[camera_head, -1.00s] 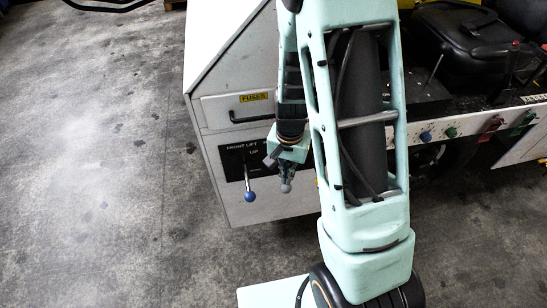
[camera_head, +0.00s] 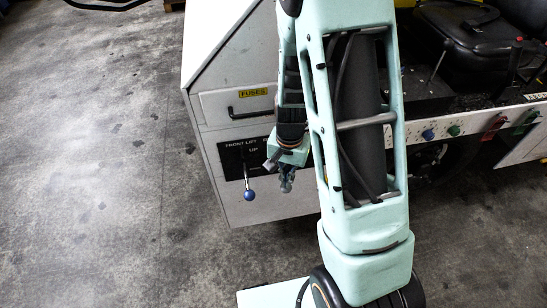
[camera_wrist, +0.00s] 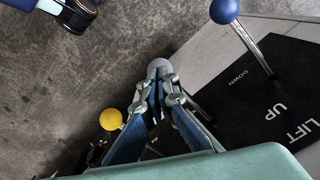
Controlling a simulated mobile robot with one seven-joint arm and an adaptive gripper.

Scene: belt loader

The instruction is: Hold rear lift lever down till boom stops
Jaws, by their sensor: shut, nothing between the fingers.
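My gripper (camera_head: 286,184) is shut and empty, at the front of the white cabinet's lever panel. In the wrist view its closed fingertips (camera_wrist: 162,84) are at a grey ball knob (camera_wrist: 158,67), which they partly cover. This looks like the rear lift lever; a short piece of its metal shaft (camera_wrist: 197,106) shows right of the fingers. Whether the fingers touch the knob I cannot tell. The boom cannot be made out.
The front lift lever with a blue knob (camera_head: 249,195) hangs just left of my gripper; it also shows in the wrist view (camera_wrist: 225,11). A yellow knob (camera_wrist: 110,119) lies on the other side. The black label plate (camera_head: 236,158) reads FRONT LIFT, UP. Open floor lies left.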

